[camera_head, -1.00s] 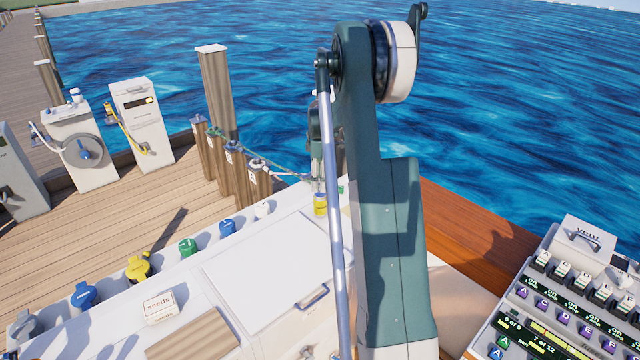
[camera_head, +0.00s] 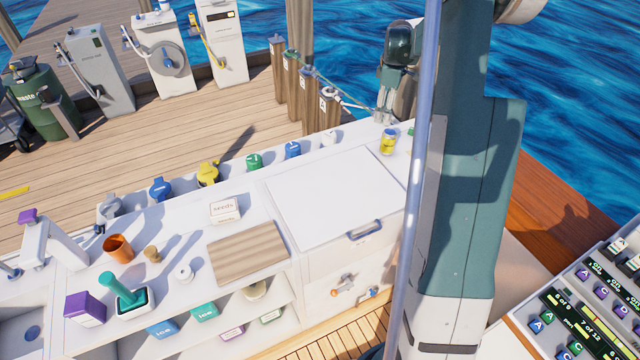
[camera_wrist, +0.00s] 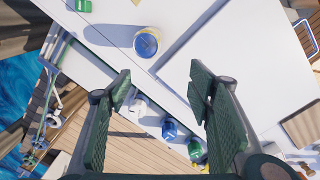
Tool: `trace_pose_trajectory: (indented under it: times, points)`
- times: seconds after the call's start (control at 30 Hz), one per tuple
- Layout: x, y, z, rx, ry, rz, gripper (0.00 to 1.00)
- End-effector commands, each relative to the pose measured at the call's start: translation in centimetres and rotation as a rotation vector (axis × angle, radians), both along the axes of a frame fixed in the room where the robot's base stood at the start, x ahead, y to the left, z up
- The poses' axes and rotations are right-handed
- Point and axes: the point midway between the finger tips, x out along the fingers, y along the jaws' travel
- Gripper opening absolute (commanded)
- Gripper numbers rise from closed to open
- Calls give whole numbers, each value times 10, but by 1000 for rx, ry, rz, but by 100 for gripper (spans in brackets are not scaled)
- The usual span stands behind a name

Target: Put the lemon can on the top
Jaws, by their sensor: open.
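The lemon can (camera_head: 388,141), a small yellow can, stands upright on the white counter near its back edge, right of the large white hatch lid (camera_head: 335,195). In the wrist view a can with a blue-rimmed round top (camera_wrist: 147,44) shows beyond my fingertips, its yellow side partly visible. My gripper (camera_wrist: 160,84) is open and empty, its two dark green fingers spread wide. The can is ahead of the fingers, not between them. In the head view my gripper (camera_head: 383,117) is small, just above and behind the can.
A green item (camera_wrist: 83,6) lies near the can. Coloured caps, including a blue one (camera_head: 292,149), line the counter's back edge. A seeds box (camera_head: 225,211) and a wooden board (camera_head: 248,252) lie left of the lid. The lid top is bare. Mooring posts (camera_head: 308,90) stand behind.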

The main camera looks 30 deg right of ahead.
Motion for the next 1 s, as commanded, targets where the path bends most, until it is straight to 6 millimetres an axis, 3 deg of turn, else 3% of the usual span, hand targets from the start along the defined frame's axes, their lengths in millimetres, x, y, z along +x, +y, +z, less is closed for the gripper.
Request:
trace_pose_trajectory:
  times: [0.5,1.0]
  points:
    - [-28,110,87,-30,-96,-122,52]
    - [-77,209,147,-30,-198,-242,52]
